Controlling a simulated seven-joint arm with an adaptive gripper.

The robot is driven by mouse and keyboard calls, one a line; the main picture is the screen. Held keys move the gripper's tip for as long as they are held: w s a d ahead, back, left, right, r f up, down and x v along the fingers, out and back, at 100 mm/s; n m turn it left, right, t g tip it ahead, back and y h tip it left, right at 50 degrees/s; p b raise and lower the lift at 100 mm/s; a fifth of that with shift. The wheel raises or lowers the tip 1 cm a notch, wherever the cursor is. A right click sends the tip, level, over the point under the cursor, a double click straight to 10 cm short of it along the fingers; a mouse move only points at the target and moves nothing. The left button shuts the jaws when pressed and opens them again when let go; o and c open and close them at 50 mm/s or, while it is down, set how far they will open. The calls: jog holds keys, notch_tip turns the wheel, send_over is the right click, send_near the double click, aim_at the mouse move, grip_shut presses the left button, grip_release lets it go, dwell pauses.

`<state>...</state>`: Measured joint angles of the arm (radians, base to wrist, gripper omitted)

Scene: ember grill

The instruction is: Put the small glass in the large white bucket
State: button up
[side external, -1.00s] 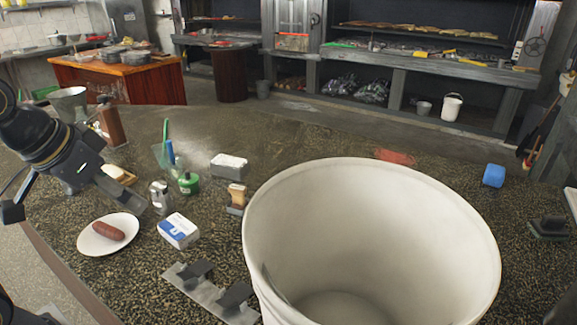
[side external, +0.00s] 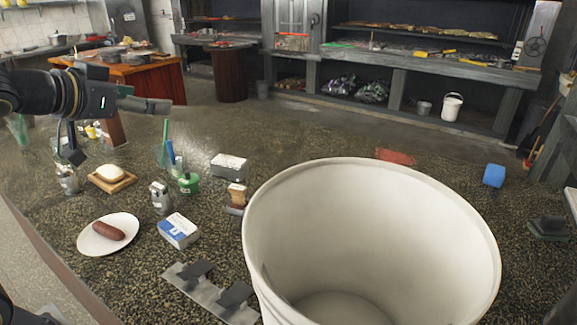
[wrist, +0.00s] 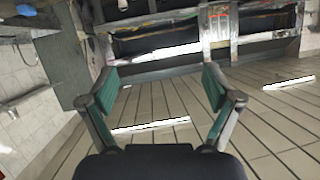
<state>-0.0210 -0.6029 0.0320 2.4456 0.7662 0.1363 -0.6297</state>
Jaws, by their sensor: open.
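The large white bucket (side external: 430,215) stands open at the front right of the counter in the side view, and its visible inside looks empty. I cannot clearly pick out the small glass. A clear container with a green stick (side external: 163,155) stands at the middle left and may be glass.
A blue block (side external: 494,176) lies right. The counter behind the bucket is mostly clear.

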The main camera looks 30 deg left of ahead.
jog(key=w+d+f+m+g+h, duration=0.2)
jog(key=w+d+f+m+h, duration=0.3)
jog(key=d+m+h, duration=0.25)
notch_tip(320, 180, down, 12)
jog(key=s+m+g, duration=0.2)
jog(key=g, duration=0.3)
jog(key=shift+n+h, duration=0.25)
jog(key=shift+h, duration=0.2)
jog(key=shift+f+x, duration=0.2)
jog(key=shift+x, duration=8.35)
jog(key=shift+s+a, duration=0.15)
jog(key=c, duration=1.4)
jog(key=shift+c, duration=0.2)
jog(key=shift+r, duration=0.2)
